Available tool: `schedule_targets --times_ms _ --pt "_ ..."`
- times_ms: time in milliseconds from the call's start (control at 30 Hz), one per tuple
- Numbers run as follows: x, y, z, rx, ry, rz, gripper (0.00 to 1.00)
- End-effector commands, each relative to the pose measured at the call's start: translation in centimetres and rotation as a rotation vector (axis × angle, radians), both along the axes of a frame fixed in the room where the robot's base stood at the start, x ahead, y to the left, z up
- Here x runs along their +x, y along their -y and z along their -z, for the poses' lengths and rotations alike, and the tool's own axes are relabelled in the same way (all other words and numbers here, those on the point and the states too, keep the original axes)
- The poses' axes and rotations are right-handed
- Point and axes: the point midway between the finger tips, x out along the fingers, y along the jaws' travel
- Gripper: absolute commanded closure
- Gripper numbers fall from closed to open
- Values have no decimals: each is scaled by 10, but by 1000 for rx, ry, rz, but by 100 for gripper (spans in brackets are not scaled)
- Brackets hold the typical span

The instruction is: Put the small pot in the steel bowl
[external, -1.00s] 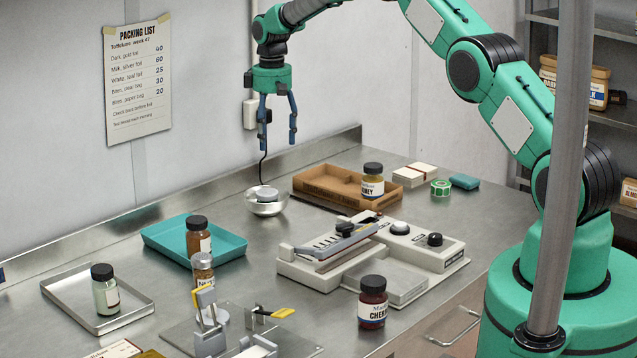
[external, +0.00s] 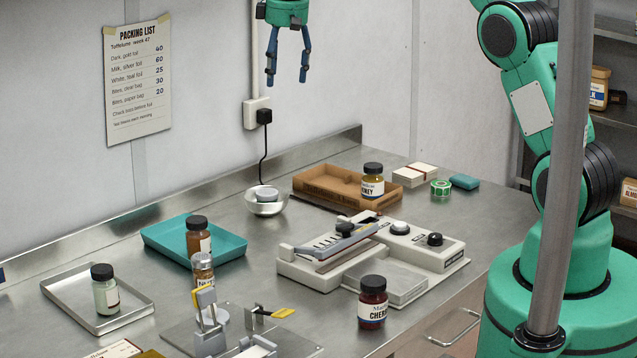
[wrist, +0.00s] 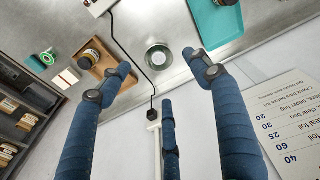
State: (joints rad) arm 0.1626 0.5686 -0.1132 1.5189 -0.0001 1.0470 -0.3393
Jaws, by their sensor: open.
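The small pot (external: 266,193), a small grey-white round thing, sits inside the steel bowl (external: 265,208) near the back edge of the bench. In the wrist view the steel bowl (wrist: 159,57) appears between and beyond my fingers, with the round pot (wrist: 158,59) inside it. My gripper (external: 287,80) is high above the bench in front of the wall, well clear of the bowl. It is open, its fingers (wrist: 160,75) spread with nothing between them.
A teal tray (external: 165,237) is left. A bag sealer (external: 345,262) is in front. A black cord (external: 263,160) hangs behind the bowl.

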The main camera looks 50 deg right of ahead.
Motion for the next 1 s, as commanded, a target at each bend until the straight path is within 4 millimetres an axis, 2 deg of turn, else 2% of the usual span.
schedule_targets --times_ms 33,200,500,800,1000 --pt "-11 -5 -14 -1 11 2 37" --pt "-46 -22 -51 -2 42 17 37" --pt "-117 -48 -105 0 94 40 37" --pt "-193 -72 -143 5 147 65 37" --pt "-246 -86 -159 12 183 81 37"
